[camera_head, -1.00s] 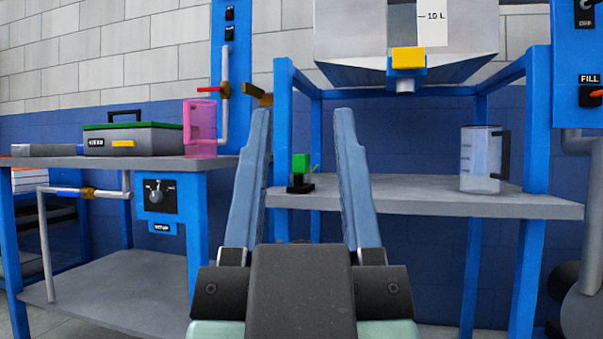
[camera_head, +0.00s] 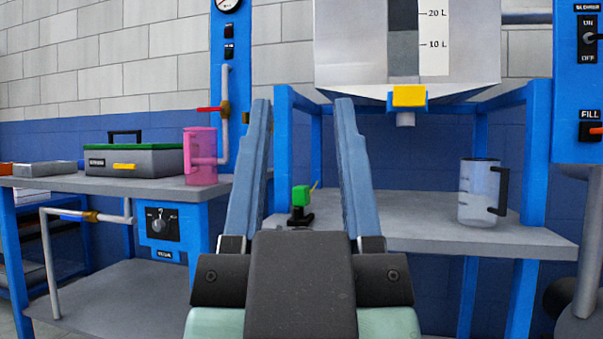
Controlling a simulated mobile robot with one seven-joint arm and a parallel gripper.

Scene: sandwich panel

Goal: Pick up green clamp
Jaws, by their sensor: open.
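The green clamp (camera_head: 301,197) is a small green block on a black base. It sits at the left part of the grey shelf under the hopper. A thin yellow piece sticks up beside it. My gripper (camera_head: 303,102) is open and empty, with two long blue-grey fingers pointing forward. In the picture the clamp shows between the fingers, beyond them and nearer the left one. The fingers do not appear to touch it. The distance between fingers and clamp is hard to tell.
A clear jug (camera_head: 479,192) stands on the right of the shelf (camera_head: 450,236). Blue posts (camera_head: 283,150) frame the shelf, with a hopper and yellow valve (camera_head: 408,96) above. At left, a bench holds a pink jug (camera_head: 201,160) and a grey toolbox (camera_head: 130,160).

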